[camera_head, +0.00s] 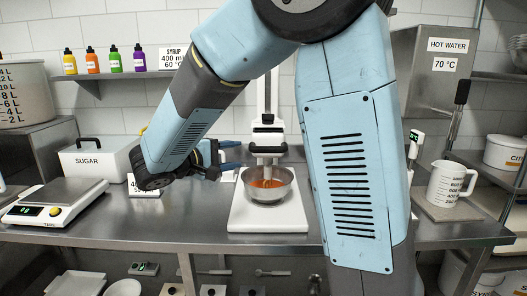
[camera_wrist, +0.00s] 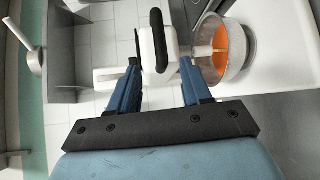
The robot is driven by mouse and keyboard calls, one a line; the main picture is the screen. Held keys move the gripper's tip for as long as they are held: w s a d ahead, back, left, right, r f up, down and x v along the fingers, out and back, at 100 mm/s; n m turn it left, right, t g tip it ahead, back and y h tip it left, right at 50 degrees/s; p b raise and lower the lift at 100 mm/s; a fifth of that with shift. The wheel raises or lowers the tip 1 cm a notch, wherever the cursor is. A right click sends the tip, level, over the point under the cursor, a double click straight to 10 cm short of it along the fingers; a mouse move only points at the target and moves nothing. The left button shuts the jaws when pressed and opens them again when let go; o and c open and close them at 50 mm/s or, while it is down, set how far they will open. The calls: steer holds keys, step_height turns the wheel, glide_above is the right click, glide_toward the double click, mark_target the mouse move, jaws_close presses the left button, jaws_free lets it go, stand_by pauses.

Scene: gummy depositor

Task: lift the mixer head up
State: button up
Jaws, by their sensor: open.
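The mixer is white, with an upright column (camera_head: 267,95) on a flat base (camera_head: 268,222). Its head (camera_head: 268,148) sits low, with the whisk end inside a steel bowl (camera_head: 267,192) of orange mix. My gripper (camera_head: 240,155) is open just left of the head, fingers pointing at it. In the wrist view, the white head (camera_wrist: 160,62) with its black handle (camera_wrist: 156,32) lies between and just beyond my two blue fingertips. The bowl (camera_wrist: 238,62) is right of the fingers there. I cannot tell whether a finger touches the head.
My arm covers much of the middle of the head view. On the left stand a scale (camera_head: 50,205) and a sugar box (camera_head: 95,160). On the right are a measuring jug (camera_head: 450,185) and a hot water tank (camera_head: 432,75). A shelf of coloured bottles (camera_head: 91,62) hangs behind.

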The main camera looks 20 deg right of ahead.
mark_target(262, 151)
steer(key=x, duration=1.3)
steer(key=shift+w+d+f, duration=0.1)
steer(key=shift+w+d, duration=0.05)
steer(key=shift+d, duration=0.1)
steer(key=shift+c, duration=0.3)
jaws_close()
